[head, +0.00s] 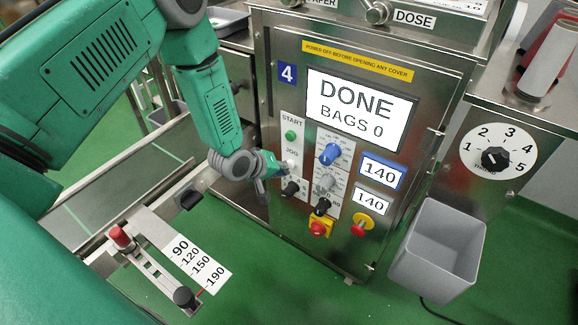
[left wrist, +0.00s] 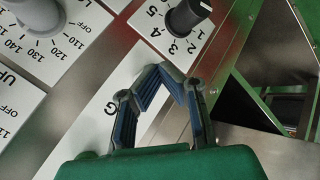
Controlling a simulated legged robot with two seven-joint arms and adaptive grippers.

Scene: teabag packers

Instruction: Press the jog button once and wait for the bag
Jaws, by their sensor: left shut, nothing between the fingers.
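The machine's control panel (head: 268,96) faces me in the head view. Its screen (head: 358,110) reads DONE, BAGS 0. A pale jog button (head: 291,167) sits under the JOG label, below the green START button (head: 290,136). My left gripper (head: 280,172) is at the panel just beside the jog button; I cannot tell whether it touches it. In the left wrist view the gripper's fingers (left wrist: 162,78) are shut and empty over the white label plate (left wrist: 100,85), where a G shows. The jog button cannot be made out there. No bag is visible. My right gripper is out of view.
A black knob (head: 290,188) is close below the gripper; it also shows in the left wrist view (left wrist: 188,17). Blue, grey and black knobs, a red-yellow switch (head: 319,228) and a red stop button (head: 359,230) are to the right. A grey bin (head: 436,262) hangs at right.

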